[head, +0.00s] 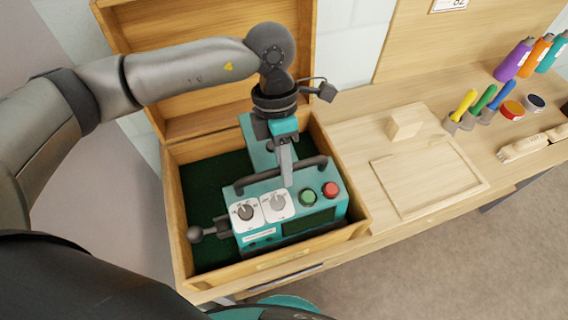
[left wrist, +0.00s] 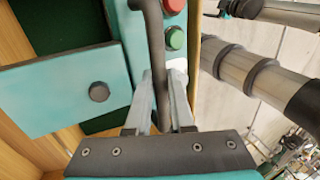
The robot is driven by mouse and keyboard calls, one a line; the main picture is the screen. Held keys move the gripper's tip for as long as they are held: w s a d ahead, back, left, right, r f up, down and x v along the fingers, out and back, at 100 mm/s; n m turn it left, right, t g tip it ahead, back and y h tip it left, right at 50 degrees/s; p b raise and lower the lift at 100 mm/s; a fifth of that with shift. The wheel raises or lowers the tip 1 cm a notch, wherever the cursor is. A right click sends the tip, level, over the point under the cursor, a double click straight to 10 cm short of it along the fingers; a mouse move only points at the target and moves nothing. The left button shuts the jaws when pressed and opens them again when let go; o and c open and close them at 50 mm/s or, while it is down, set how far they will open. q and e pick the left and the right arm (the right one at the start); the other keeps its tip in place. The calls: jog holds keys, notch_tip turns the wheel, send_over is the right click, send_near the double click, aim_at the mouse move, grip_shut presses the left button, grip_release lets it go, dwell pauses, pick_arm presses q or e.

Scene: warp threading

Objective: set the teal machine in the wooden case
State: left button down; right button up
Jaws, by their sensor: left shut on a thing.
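The teal machine (head: 265,190) has white dial plates, a green button, a red button, a side crank and a dark bar handle (head: 255,178). It is upright within the walls of the open wooden case (head: 175,225), close to the case's right and front sides. I cannot tell whether its base rests on the dark green lining (head: 205,190). My left gripper (head: 287,180) comes down from above and is shut on the handle. In the left wrist view its fingers (left wrist: 163,90) close around the handle (left wrist: 155,45). My right gripper cannot be made out.
The case lid (head: 210,60) stands open at the back. To the right on the bench are a wooden board (head: 425,180), a small wood block (head: 403,124), coloured-handled tools (head: 485,98), bottles (head: 513,60) and small jars (head: 512,109). Lining shows bare at the case's left.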

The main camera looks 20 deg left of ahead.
pick_arm(q)
jog(key=shift+f+b, duration=0.3)
jog(key=shift+b, duration=0.3)
dwell(1.0)
jog(key=shift+w+a+f+g+h+b, duration=0.3)
jog(key=shift+w+f+g+b, duration=0.15)
jog(key=shift+b, duration=0.35)
jog(key=shift+w+a+f+g+h+b, duration=0.2)
jog(key=shift+w+a+f+g+b, duration=0.25)
jog(key=shift+b, duration=0.35)
dwell(0.6)
jog(key=shift+w+d+f, duration=0.1)
jog(key=shift+d+f, duration=0.05)
jog(key=shift+f, duration=0.1)
dwell(0.5)
jog(key=c, duration=0.7)
grip_release()
jog(key=shift+f, duration=0.15)
jog(key=v, duration=1.5)
jog(key=shift+r+p, duration=0.35)
jog(key=shift+r, duration=0.05)
